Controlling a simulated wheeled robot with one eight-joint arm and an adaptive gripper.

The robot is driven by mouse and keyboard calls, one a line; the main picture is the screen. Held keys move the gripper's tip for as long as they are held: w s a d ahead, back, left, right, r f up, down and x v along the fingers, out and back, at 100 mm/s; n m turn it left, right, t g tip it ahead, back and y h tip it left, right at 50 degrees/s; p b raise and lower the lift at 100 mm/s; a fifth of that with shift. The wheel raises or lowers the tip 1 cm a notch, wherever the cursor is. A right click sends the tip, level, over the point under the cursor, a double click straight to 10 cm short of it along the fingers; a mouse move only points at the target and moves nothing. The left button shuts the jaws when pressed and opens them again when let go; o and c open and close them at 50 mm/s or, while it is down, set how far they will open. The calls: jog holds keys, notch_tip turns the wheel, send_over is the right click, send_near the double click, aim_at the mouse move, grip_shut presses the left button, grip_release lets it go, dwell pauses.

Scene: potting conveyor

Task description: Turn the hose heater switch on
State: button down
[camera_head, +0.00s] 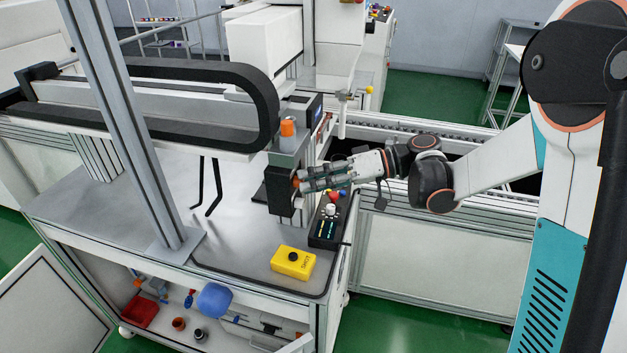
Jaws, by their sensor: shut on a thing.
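A dark box (280,196) stands upright at the right end of the machine's table. A small orange knob (296,183) shows on its right side; I take it for the hose heater switch. My gripper (302,183) reaches in from the right, with its fingers pointing left. It is shut on the knob, and the fingertips hide part of it. I cannot tell which way the knob is turned.
A black control panel (325,228) with coloured buttons lies just below my gripper. A yellow box (293,262) with a black button sits at the table's front. An orange-topped cylinder (288,128) and a black cable chain (262,100) are close above.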

jog(key=c, duration=1.4)
grip_release()
jog(key=shift+v, duration=4)
